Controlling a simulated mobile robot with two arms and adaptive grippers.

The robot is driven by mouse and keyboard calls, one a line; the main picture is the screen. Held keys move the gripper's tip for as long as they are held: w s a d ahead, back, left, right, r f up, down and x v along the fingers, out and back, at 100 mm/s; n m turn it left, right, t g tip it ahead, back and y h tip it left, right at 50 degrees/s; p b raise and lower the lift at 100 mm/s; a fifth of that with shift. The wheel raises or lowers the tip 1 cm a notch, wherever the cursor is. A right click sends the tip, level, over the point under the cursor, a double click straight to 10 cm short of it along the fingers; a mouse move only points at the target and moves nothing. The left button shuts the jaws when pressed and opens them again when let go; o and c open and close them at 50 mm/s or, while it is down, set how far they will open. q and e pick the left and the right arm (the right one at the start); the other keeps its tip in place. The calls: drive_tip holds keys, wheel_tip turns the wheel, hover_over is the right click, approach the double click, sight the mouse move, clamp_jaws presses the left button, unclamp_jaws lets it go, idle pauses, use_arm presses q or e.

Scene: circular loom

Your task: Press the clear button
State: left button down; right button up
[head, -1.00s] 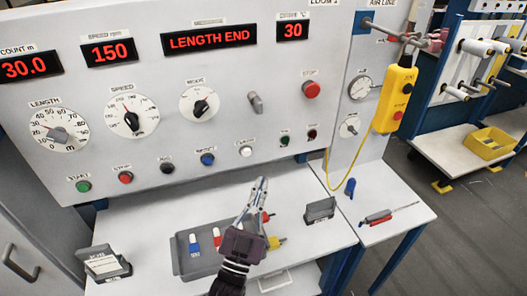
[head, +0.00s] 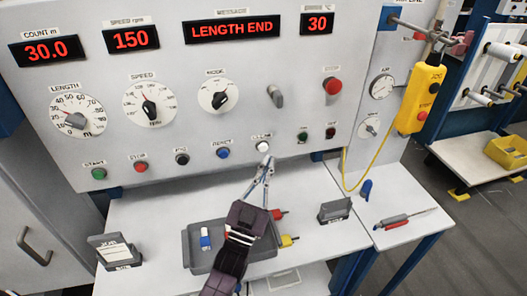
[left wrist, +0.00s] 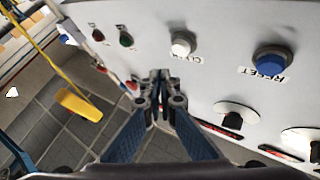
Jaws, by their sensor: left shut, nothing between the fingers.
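In the left wrist view the closed fingertips (left wrist: 163,78) lie below and slightly left of the button. They look apart from it, but the exact gap is hard to tell. My right gripper is not in view.
The blue reset button (head: 223,152) is left of the clear button, and it is large in the left wrist view (left wrist: 272,61). Small green (head: 303,137) and dark red lamps sit to the right. A grey tray (head: 193,258) lies under my left arm. A yellow pendant (head: 420,97) hangs at right.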

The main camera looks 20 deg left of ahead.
sight(263, 148)
use_arm(q)
drive_tip(key=shift+w+a, duration=0.65)
drive_tip(key=shift+w, duration=0.3)
drive_tip(key=shift+w+b, duration=0.15)
drive_tip(key=shift+b, duration=0.2)
idle(0.5)
drive_tip(key=shift+w+a, duration=0.2)
drive_tip(key=shift+a, duration=0.05)
drive_tip(key=shift+w+a, duration=0.25)
drive_tip(key=shift+w, duration=0.15)
idle(0.8)
idle(0.3)
drive_tip(key=shift+s+d, duration=0.5)
drive_tip(key=shift+s, duration=0.25)
